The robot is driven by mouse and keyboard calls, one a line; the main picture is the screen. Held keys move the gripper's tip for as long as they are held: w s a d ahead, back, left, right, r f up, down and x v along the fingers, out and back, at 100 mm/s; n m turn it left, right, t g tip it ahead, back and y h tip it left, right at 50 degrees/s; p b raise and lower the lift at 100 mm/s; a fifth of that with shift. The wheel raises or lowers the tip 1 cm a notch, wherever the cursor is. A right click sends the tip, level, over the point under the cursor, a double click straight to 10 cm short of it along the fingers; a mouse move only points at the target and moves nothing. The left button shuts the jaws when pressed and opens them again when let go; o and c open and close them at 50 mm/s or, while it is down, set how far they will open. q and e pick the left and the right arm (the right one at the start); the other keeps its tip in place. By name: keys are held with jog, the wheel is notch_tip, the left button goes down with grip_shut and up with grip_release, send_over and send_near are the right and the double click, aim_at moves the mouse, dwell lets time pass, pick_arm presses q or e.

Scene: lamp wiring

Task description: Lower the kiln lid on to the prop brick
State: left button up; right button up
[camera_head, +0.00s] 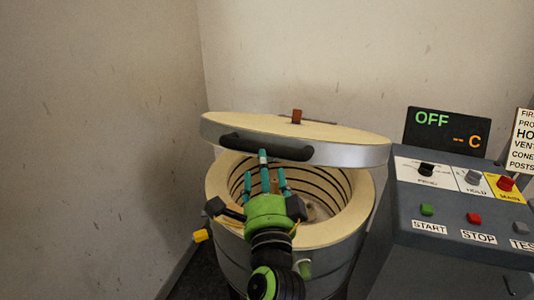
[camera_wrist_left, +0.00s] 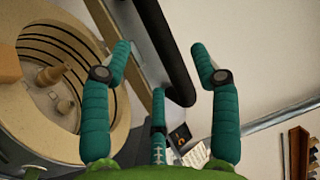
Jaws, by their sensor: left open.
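The kiln lid (camera_head: 345,153) is raised over the round kiln (camera_head: 222,192), with a gap at the front showing the coiled interior. A black handle (camera_head: 265,147) is on the lid's front; it also shows in the left wrist view (camera_wrist_left: 165,50). My left gripper (camera_head: 264,166) has a green palm and three teal fingers. It is open and empty, just below and in front of the handle. In the left wrist view the open fingers (camera_wrist_left: 160,52) are spread around the handle, not closed on it. A tan block (camera_wrist_left: 9,66), likely the prop brick, is at the kiln rim. My right gripper is not in view.
A control console (camera_head: 450,215) with buttons and an OFF display (camera_head: 446,130) stands close to the kiln's right. A brown plug (camera_head: 297,116) stands on the lid. A yellow piece (camera_head: 201,235) sticks out at the kiln's left. Walls are behind and left.

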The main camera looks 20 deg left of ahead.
pick_arm(q)
jog(key=p+x, duration=0.2)
jog(key=x, duration=0.4)
jog(key=shift+w+a, duration=0.1)
jog(key=shift+w, duration=0.2)
